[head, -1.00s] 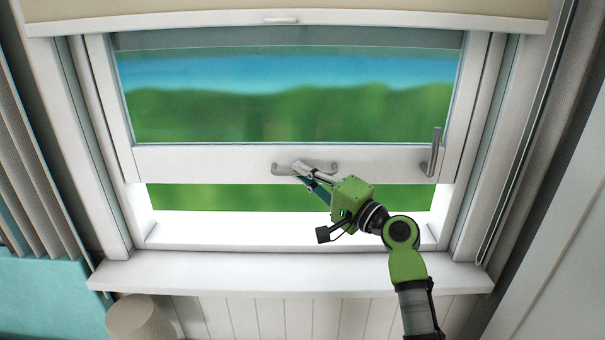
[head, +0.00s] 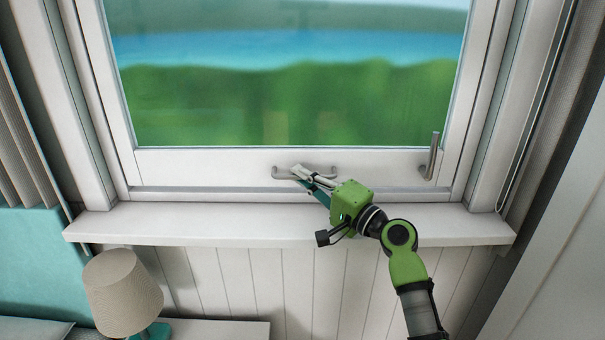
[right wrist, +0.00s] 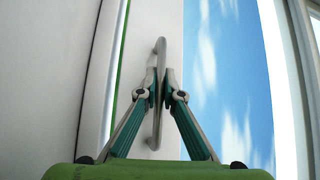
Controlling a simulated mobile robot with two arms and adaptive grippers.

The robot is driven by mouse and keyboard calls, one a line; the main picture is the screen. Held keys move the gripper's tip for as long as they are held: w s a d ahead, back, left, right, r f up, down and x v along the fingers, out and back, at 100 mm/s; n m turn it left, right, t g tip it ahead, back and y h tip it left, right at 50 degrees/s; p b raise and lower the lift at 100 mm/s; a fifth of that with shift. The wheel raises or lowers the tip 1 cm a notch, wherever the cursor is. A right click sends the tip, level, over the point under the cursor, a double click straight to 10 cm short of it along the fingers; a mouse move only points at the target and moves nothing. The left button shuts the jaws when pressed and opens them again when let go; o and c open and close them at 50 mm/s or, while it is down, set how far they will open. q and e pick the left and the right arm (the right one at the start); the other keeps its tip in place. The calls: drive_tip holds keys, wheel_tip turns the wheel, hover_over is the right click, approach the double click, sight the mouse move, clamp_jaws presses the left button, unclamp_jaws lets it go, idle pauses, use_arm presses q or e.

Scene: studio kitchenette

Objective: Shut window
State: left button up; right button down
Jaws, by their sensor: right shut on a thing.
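The window sash (head: 210,165) is a white frame with a clear pane, low in its opening with its bottom rail close above the sill (head: 190,222). The sash has a grey bar handle (head: 279,173) on its bottom rail. My right gripper (head: 300,174) is shut on this handle. In the right wrist view, the fingers of my right gripper (right wrist: 160,88) close on the handle (right wrist: 157,130) from both sides. A thin green strip shows there between the sash rail (right wrist: 140,60) and the frame (right wrist: 98,90). My left gripper is not in view.
A grey lever (head: 432,157) stands upright at the right of the bottom rail. A lamp (head: 122,290) stands below the sill at the left. Curtains hang on both sides. The sill looks clear.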

wheel_tip(320, 180, down, 2)
drive_tip(key=shift+f+b, duration=0.1)
drive_tip(key=shift+b, duration=0.3)
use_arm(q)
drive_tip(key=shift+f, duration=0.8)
use_arm(e)
drive_tip(key=shift+f, duration=0.1)
drive_tip(key=c, duration=2.2)
unclamp_jaws()
drive_tip(key=shift+o, duration=0.2)
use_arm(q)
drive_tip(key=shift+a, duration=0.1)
use_arm(e)
drive_tip(key=shift+r, duration=0.2)
drive_tip(key=shift+s+d, duration=0.15)
drive_tip(key=shift+d, duration=0.05)
drive_tip(key=v, duration=1.1)
drive_tip(key=shift+s+d+f, duration=0.15)
drive_tip(key=shift+s, duration=0.05)
